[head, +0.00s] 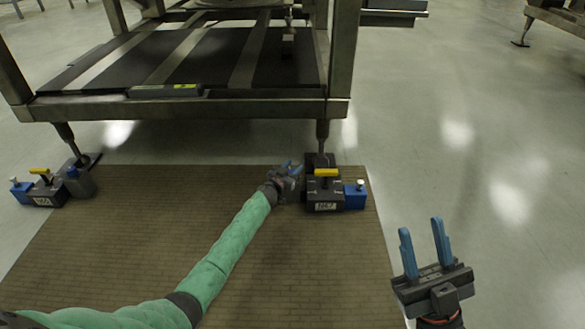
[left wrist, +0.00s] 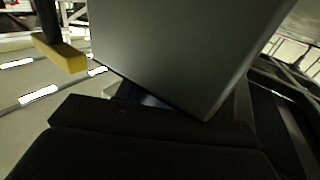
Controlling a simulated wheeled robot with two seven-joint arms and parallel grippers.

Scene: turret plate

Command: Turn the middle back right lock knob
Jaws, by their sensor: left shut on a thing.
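The right lock (head: 324,192) is a dark block with a yellow handle (head: 326,172) on top and a blue part (head: 355,196) on its right side. It stands at the foot of the frame's right leg. My left gripper (head: 291,168) is at the block's left side, shut on a part there that looks like the lock knob. The knob itself is hidden. In the left wrist view, a large grey block (left wrist: 185,50) fills the middle, with the yellow handle (left wrist: 62,55) at upper left. My right gripper (head: 425,245) is open and empty, over the floor at right.
A metal frame with a dark lower shelf (head: 210,55) stands behind the locks. A similar lock (head: 46,190) with a yellow handle and blue parts stands at far left. A brown mat (head: 130,235) covers the near floor. The floor at right is clear.

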